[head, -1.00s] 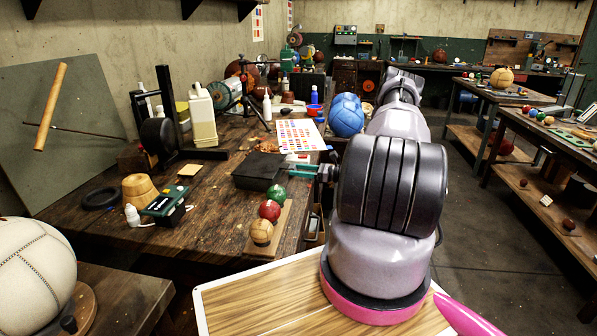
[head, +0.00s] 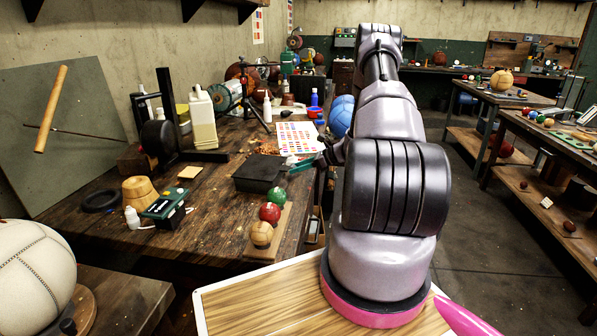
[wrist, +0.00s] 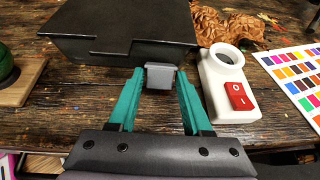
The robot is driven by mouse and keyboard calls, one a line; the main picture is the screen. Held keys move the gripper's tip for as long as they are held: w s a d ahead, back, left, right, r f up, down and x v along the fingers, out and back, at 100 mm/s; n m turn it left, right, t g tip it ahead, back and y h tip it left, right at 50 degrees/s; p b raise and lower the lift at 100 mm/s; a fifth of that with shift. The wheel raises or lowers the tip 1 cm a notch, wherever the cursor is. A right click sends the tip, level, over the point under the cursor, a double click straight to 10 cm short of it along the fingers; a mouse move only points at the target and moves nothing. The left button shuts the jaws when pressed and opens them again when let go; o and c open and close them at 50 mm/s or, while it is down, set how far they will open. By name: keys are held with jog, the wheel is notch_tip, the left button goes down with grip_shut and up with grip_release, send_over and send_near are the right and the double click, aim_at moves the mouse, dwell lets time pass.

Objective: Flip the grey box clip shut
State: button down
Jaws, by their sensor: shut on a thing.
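The black box (wrist: 110,35) stands on the wooden bench with its lid down, at the top left of the wrist view; it also shows in the head view (head: 258,174). The small grey box clip (wrist: 160,77) is at the lid's near edge. My gripper (wrist: 162,76) has its teal fingers on either side of the clip and is shut on it. Whether the clip is latched cannot be told. In the head view my gripper (head: 300,164) is at the right side of the box, and the clip is too small to make out.
A white device with a red switch (wrist: 229,88) stands close right of my fingers. A colour chart (head: 299,138) lies behind the box. Green (head: 277,195), red (head: 270,212) and tan (head: 261,233) balls sit on a wooden strip in front. A blue ball (head: 341,117) is partly behind my arm.

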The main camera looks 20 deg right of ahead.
jog(key=r+g+h, duration=0.1)
jog(key=h, duration=0.1)
jog(key=w+a+r+g+h, duration=0.1)
jog(key=g+h, duration=0.1)
jog(key=shift+a+r, duration=0.15)
jog(key=shift+a, duration=0.05)
jog(key=shift+w+a+r+g+h, duration=0.2)
jog(key=shift+a+g+h, duration=0.1)
jog(key=shift+g+h, duration=0.55)
jog(key=shift+w+a+r+g+h, duration=0.25)
jog(key=shift+g+h, duration=0.4)
jog(key=shift+h, duration=0.3)
jog(key=shift+c, duration=2.4)
grip_release()
jog(key=shift+s+d+f, duration=0.1)
